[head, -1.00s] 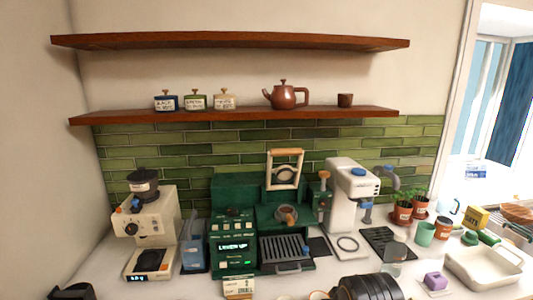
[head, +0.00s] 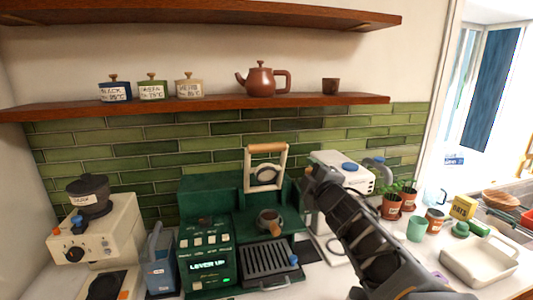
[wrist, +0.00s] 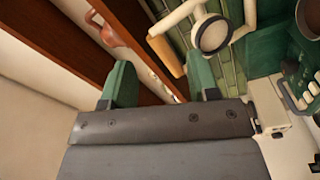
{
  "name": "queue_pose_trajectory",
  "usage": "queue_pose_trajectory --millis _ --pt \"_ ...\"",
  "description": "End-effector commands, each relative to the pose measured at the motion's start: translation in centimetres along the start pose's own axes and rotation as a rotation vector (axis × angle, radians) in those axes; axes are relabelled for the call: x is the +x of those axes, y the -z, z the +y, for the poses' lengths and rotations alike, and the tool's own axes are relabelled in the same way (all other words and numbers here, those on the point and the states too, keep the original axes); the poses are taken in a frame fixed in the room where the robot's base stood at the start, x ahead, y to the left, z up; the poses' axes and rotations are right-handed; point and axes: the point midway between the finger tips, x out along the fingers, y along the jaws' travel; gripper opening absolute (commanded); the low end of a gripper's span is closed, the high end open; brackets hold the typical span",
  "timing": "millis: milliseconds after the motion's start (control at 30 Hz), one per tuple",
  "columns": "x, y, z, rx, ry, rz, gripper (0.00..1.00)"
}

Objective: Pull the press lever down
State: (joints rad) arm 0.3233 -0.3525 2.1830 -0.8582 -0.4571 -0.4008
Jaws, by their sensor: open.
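The press lever (head: 266,168) is a cream frame on the dark green press machine (head: 207,240), standing raised, with a wooden crossbar handle (head: 267,148) at its top. The machine's lit display reads "LEVER UP". In the head view my gripper (head: 308,184) is right of and a little below the handle; its fingertips are hard to make out there. In the wrist view my gripper (wrist: 162,78) shows two green fingers spread apart with nothing between them. The wooden handle (wrist: 166,56) lies ahead of the gap, apart from the fingers, with the cream lever frame (wrist: 178,17) beside it.
A white machine (head: 345,165) stands right of the press, partly hidden by my arm. A cream grinder (head: 95,235) stands at the left. A wooden shelf (head: 200,104) with tea tins and a brown teapot (head: 262,80) runs above the lever. A cup with a wooden handle (head: 268,219) sits below it.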

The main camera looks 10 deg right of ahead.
Motion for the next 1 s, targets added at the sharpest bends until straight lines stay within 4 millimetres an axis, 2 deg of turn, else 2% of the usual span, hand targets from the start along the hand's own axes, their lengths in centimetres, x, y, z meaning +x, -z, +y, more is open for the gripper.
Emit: queue_pose_trajectory --millis 100,200,367,467,1000 --pt "0.7 1.1 0.4 -0.171 -0.027 0.162 0.55" --pt "0.8 1.9 0.4 -0.27 -0.037 0.269 0.55" --pt "0.9 2.8 0.3 -0.351 -0.041 0.367 0.55" --pt "1.6 3.3 0.3 -0.367 -0.042 0.391 0.55" --pt "10.5 7.1 0.1 -0.367 -0.041 0.393 0.55"
